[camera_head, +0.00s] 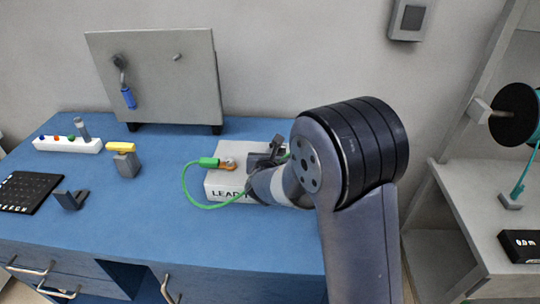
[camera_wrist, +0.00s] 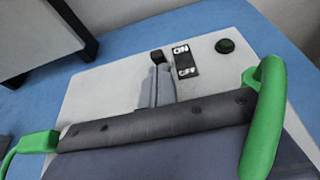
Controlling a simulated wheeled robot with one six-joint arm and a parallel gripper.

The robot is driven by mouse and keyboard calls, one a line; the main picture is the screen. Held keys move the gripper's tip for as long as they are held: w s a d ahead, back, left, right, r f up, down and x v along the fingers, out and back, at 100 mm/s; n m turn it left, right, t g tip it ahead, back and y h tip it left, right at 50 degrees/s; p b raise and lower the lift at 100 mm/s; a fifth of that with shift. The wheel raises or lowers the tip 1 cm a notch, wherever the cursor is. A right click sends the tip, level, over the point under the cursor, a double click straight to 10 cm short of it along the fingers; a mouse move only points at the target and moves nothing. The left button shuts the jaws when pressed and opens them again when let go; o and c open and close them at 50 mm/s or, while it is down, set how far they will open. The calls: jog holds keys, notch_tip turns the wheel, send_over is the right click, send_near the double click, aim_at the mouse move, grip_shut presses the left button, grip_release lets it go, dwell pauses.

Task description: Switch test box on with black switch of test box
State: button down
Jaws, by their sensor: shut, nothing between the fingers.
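The test box (camera_head: 222,188) is a pale box on the blue table, with dark lettering on its front. Its top (camera_wrist: 110,78) fills much of the wrist view. The black switch (camera_wrist: 157,57) stands beside a black ON/OFF label (camera_wrist: 185,62), ON at the far end. My gripper (camera_wrist: 156,72) is shut and empty, with its tips right at the near side of the switch; whether they touch it I cannot tell. In the head view my gripper (camera_head: 268,157) is over the box, and the arm hides the box's right part and the switch.
A round black knob (camera_wrist: 225,45) sits right of the label. A green lead (camera_head: 186,186) loops from a green plug (camera_head: 209,162) on the box. A grey panel (camera_head: 160,80) stands behind. A yellow-topped block (camera_head: 122,158) and white strip (camera_head: 67,145) are left.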

aim_at(271, 145)
jog(key=shift+w+r+g+p, duration=0.2)
jog(key=shift+r+g+p, duration=0.35)
jog(key=shift+p, duration=0.7)
jog(key=shift+w+g+p, duration=0.15)
jog(key=shift+g+p, duration=0.1)
jog(key=shift+p, duration=0.15)
jog(key=shift+w+r+b, duration=0.3)
jog(key=shift+w+r, duration=0.05)
jog(key=shift+w, duration=0.3)
jog(key=shift+w+r+b, duration=0.25)
jog(key=shift+w+r, duration=0.1)
jog(key=shift+w, duration=0.25)
jog(key=shift+r, duration=0.15)
jog(key=shift+r+p, duration=0.7)
jog(key=shift+r, duration=0.1)
